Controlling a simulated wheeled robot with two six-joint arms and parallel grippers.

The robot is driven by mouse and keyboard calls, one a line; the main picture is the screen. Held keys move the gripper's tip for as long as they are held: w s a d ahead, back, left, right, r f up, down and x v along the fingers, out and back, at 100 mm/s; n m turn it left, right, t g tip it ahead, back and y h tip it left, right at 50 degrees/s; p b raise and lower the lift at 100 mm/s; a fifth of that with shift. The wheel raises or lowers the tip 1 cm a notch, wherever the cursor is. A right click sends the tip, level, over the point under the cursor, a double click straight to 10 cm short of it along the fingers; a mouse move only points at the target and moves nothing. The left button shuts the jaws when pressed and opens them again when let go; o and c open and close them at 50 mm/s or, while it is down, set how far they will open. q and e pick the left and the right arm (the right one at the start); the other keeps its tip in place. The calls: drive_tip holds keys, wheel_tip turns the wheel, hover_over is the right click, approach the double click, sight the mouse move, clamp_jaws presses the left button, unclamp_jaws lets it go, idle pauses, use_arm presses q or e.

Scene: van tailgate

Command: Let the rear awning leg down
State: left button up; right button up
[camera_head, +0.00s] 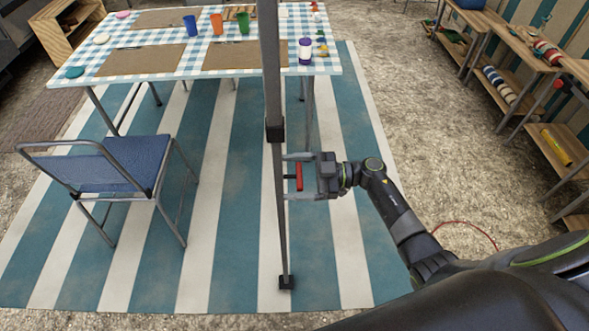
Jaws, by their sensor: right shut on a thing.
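The awning leg (280,215) is a grey pole running from the top edge down the middle of the head view. A dark collar (274,131) joins its thicker upper section to its thinner lower section. Its dark foot (286,282) appears at the striped mat; I cannot tell for sure whether it touches. My right gripper (293,176) reaches in from the right, just below the collar. Its fingers are spread around a small red handle (299,177) beside the pole and hold it. The pole hides part of the fingertip area. My left gripper is not in view.
A table with a checked cloth (107,35) and several cups stands behind the leg. A blue chair (136,165) stands to the left. Wooden shelves (510,50) line the right side. The striped mat (235,230) is clear around the foot. A red cord lies on the gravel.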

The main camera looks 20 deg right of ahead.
use_arm(q)
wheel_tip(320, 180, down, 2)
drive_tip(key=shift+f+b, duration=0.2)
drive_tip(key=shift+b, duration=0.55)
use_arm(e)
wheel_tip(320, 180, down, 4)
drive_tip(key=shift+r, duration=0.1)
drive_tip(key=o, duration=1.2)
drive_tip(key=shift+o, duration=0.2)
use_arm(q)
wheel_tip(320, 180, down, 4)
drive_tip(key=b, duration=0.4)
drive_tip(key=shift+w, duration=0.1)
use_arm(e)
drive_tip(key=v, duration=1.7)
drive_tip(key=shift+d, duration=0.25)
